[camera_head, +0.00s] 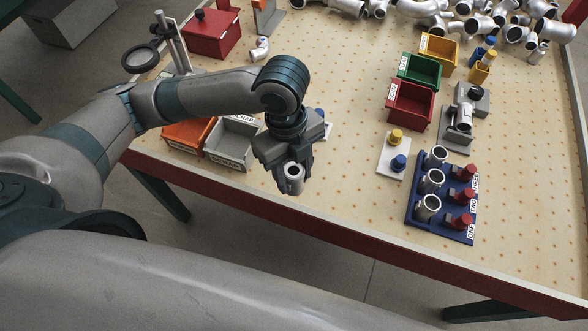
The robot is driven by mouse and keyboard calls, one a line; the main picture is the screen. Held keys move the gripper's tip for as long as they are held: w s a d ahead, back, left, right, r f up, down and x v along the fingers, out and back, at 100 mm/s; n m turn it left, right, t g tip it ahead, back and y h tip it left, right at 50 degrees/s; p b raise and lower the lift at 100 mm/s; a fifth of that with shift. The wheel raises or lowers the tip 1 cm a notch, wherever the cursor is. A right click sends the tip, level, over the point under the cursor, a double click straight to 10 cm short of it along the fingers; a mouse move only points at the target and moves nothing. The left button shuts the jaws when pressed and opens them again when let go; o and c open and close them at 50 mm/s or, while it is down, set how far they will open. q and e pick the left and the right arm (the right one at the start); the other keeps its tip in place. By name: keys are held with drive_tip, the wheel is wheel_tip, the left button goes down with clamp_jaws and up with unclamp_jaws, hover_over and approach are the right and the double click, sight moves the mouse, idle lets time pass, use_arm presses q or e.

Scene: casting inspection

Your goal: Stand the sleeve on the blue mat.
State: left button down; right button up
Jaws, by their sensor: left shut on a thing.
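My left gripper (288,176) points down over the front part of the table, left of centre. It is shut on a silver hollow sleeve (294,184), whose open round end faces up. I cannot tell whether the sleeve's lower end touches the table. A blue board (417,222) marked ONE, TWO and THREE lies at the right front, well to the right of the gripper. It carries three silver hollow parts and three red plugs. I see no plain blue mat; a small blue and white thing (322,120) is mostly hidden behind the gripper. My right gripper is out of view.
A white plate (393,172) with yellow and blue knobs stands left of the board. Red (409,106), green (419,71) and yellow (438,49) bins stand behind. Grey (233,141) and orange (187,133) bins are left of the gripper. Bare table lies between gripper and plate.

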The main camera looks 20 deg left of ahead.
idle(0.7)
use_arm(q)
drive_tip(key=shift+w+a+r+n, duration=0.35)
drive_tip(key=shift+w+n, duration=0.15)
drive_tip(key=shift+n, duration=0.3)
drive_tip(key=w+a+r+n+t+b, duration=0.1)
drive_tip(key=w+a+r+n, duration=0.3)
drive_tip(key=n, duration=0.7)
drive_tip(key=w+a+r+n+t+y+b, duration=0.1)
drive_tip(key=w+a+r+n, duration=0.3)
drive_tip(key=n, duration=0.8)
drive_tip(key=shift+w+r+n, duration=0.3)
drive_tip(key=shift+w+r, duration=1)
drive_tip(key=shift+r, duration=0.6)
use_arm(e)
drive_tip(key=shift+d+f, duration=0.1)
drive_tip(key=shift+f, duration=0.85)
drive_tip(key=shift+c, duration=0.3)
